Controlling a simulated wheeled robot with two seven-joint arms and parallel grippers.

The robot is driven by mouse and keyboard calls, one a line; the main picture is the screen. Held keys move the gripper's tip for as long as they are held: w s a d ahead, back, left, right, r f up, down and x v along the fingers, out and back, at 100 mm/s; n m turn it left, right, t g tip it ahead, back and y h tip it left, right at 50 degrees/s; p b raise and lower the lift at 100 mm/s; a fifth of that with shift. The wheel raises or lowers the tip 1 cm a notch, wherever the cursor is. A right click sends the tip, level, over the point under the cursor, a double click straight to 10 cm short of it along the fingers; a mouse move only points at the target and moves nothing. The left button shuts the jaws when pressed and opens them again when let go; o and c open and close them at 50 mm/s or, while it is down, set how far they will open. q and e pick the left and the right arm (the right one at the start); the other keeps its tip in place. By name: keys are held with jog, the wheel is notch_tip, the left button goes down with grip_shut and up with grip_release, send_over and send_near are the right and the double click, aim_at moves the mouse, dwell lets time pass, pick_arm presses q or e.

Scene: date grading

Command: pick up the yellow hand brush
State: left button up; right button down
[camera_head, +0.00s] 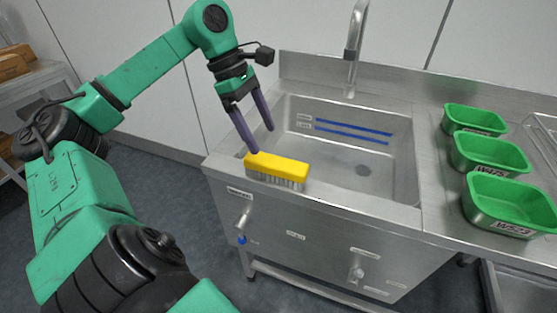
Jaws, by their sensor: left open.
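The yellow hand brush (278,167) lies on the front rim of the steel sink, yellow back up and pale bristles down. My left gripper (262,141) is open, with its two purple fingers pointing down at the brush's left end. One fingertip is close to the brush's left end, in front of or touching it; I cannot tell which. The other fingertip is behind the brush, over the sink basin. My right gripper is not in view.
The sink basin (345,165) is behind the brush, with a faucet (355,45) at its back. Several green tubs (508,203) stand on the steel counter to the right. Valve handles (243,222) stick out of the sink's front panel. A shelf with boxes (14,66) is at far left.

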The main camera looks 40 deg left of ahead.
aim_at(274, 161)
pick_arm(q)
jog(key=b+x, duration=0.1)
jog(key=x, duration=0.3)
jog(key=shift+f, duration=0.3)
jog(key=x, duration=0.4)
jog(key=shift+w+d+f, duration=0.2)
jog(key=shift+f, duration=0.15)
grip_shut()
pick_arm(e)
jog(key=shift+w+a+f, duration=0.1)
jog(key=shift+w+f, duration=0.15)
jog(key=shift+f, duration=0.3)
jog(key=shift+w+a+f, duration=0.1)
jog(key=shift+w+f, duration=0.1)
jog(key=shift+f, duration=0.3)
